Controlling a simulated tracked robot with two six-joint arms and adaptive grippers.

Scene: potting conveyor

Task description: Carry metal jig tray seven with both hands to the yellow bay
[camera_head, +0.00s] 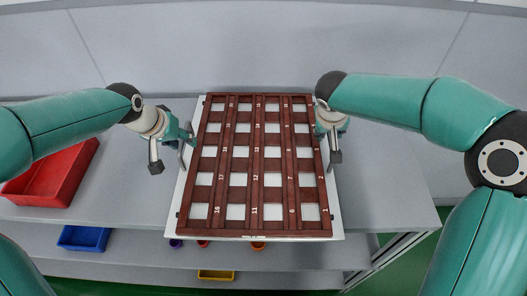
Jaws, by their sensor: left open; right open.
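A pale flat tray (340,222) lies between my two arms in the middle of the view, with a dark red-brown numbered lattice (254,191) covering most of it. Pale squares show through the lattice openings. I cannot tell whether the tray itself carries the number seven. My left gripper (171,162) is open beside the tray's left edge, with its fingers pointing down. My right gripper (331,155) is open at the tray's right edge, partly hiding that edge. Contact with the tray is unclear on both sides. No yellow bay can be made out.
The tray is over a grey table (385,190) with free surface to its right. A red bin (52,178) stands at the left. A blue bin (84,238) and a yellow bin (216,275) sit lower down, near a shelf (130,262). Small round coloured items show below the tray's front edge.

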